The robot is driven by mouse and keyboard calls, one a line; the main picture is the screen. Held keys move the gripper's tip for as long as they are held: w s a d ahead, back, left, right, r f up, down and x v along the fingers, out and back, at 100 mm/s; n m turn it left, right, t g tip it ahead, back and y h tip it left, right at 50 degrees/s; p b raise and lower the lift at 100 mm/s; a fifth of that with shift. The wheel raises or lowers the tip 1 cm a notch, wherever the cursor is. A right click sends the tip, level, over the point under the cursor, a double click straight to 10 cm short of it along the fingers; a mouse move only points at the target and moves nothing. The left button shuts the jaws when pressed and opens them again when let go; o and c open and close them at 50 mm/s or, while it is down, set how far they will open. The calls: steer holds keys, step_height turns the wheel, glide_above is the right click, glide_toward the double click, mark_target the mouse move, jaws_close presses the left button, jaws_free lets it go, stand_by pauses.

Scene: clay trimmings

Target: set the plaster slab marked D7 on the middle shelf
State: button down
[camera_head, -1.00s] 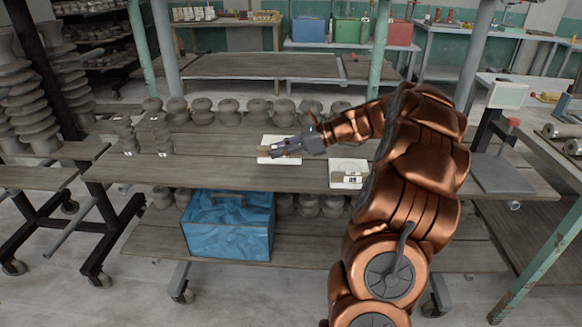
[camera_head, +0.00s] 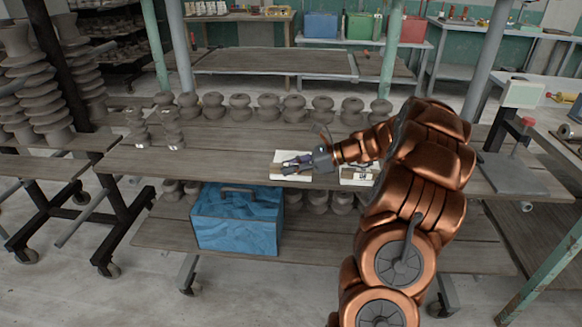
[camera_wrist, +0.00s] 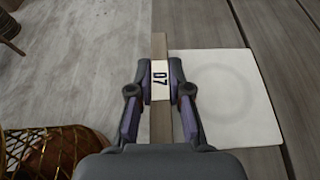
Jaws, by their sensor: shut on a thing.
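The plaster slab marked D7 (camera_wrist: 225,100) is white and square, with a faint ring on its top. It also shows in the head view (camera_head: 284,155) near the front edge of the upper board of the near rack. My gripper (camera_wrist: 160,88) is shut on the slab's front edge at the D7 label, which shows between the fingers. My gripper also shows in the head view (camera_head: 288,164). The slab looks flat and level; I cannot tell whether it touches the board. A second white slab (camera_head: 360,180) is to its right, partly hidden by my arm.
Several grey clay pieces (camera_head: 240,107) line the back of the upper board (camera_head: 225,160). A blue box (camera_head: 238,222) sits on the lower board (camera_head: 330,250). A rack behind has a bare board (camera_head: 270,64). A bench is at right.

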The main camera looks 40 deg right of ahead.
steer(key=shift+f, duration=0.1)
steer(key=c, duration=1.1)
jaws_free()
steer(key=shift+s+d+r, duration=0.15)
steer(key=shift+r, duration=0.1)
steer(key=v, duration=1.1)
steer(key=shift+s+d+r, duration=0.1)
steer(key=shift+s+d, duration=0.05)
steer(key=shift+s, duration=0.1)
